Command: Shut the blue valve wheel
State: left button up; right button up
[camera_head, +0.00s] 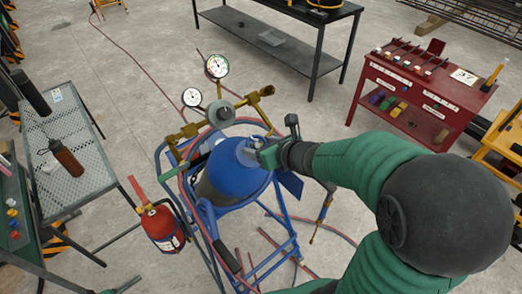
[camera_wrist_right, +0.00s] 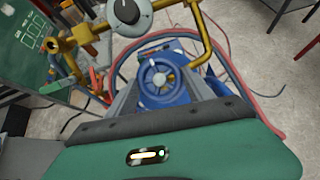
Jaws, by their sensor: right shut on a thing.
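The blue valve wheel (camera_wrist_right: 159,79) shows in the right wrist view, round and spoked with a pale hub. It sits between the grey fingers of my right gripper (camera_wrist_right: 161,90), which is shut on it. In the head view my right gripper (camera_head: 262,153) is at the top of a blue gas cylinder (camera_head: 232,178), and it largely hides the wheel there. The cylinder stands in a blue tube-frame cart (camera_head: 291,243). My left gripper is not in view.
A brass regulator with two round gauges (camera_head: 217,66) rises just behind the cylinder. Red hoses trail over the floor. A perforated metal table (camera_head: 85,130) stands left, a red tool cabinet (camera_head: 421,97) right, a black table (camera_head: 275,38) behind.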

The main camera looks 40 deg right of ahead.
jog(key=shift+w+r+m+h+b, duration=0.15)
jog(key=shift+r+m+h+b, duration=0.15)
jog(key=shift+m, duration=0.3)
jog(key=o, duration=1.4)
jog(key=shift+f, duration=0.2)
jog(key=shift+c, duration=0.2)
